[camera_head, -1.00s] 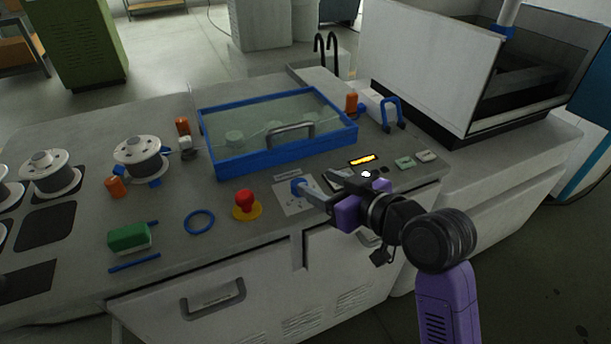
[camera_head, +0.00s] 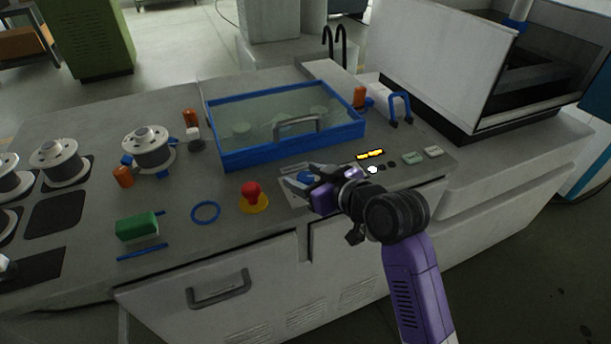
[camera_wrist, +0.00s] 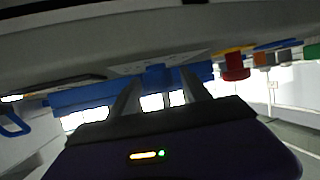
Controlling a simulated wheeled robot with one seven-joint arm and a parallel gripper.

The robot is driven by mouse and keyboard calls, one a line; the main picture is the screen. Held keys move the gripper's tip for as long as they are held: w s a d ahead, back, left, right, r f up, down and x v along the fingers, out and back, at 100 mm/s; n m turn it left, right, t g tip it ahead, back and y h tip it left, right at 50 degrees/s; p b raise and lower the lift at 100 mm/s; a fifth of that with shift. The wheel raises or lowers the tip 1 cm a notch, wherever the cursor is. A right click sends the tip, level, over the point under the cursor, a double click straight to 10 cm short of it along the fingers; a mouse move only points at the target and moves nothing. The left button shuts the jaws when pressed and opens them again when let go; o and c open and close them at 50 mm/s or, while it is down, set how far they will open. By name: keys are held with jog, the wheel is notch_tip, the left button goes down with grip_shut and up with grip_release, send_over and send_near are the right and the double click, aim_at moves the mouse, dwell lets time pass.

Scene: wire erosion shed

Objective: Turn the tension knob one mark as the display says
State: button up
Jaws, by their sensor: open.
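The blue tension knob (camera_head: 304,177) sits on a pale plate on the console top, partly covered by my gripper in the head view. My gripper (camera_head: 299,180) is open, with its fingers at the knob. In the wrist view the blue knob (camera_wrist: 158,76) shows between the two spread finger tips (camera_wrist: 160,82). I cannot tell whether either finger touches it. The knob's marks are too small to read. The display (camera_head: 370,155) glows amber to the right of the knob, and its text is not legible.
A red mushroom button (camera_head: 252,191) on a yellow base stands just left of the knob. A blue-framed clear lid (camera_head: 285,125) lies behind. A blue ring (camera_head: 205,212) and a green block (camera_head: 137,227) are further left. Small buttons (camera_head: 412,158) sit right of the display.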

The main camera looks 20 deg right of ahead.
grip_shut()
jog(key=shift+y, duration=0.3)
jog(key=n+g+y+b, duration=0.1)
jog(key=n+y+b, duration=0.1)
jog(key=n+y, duration=0.1)
jog(key=shift+d+f+b, duration=0.1)
jog(key=shift+b, duration=0.2)
jog(key=shift+n+g+y+b, duration=1.5)
jog(key=shift+n+g+y, duration=0.5)
jog(key=shift+n, duration=0.4)
grip_release()
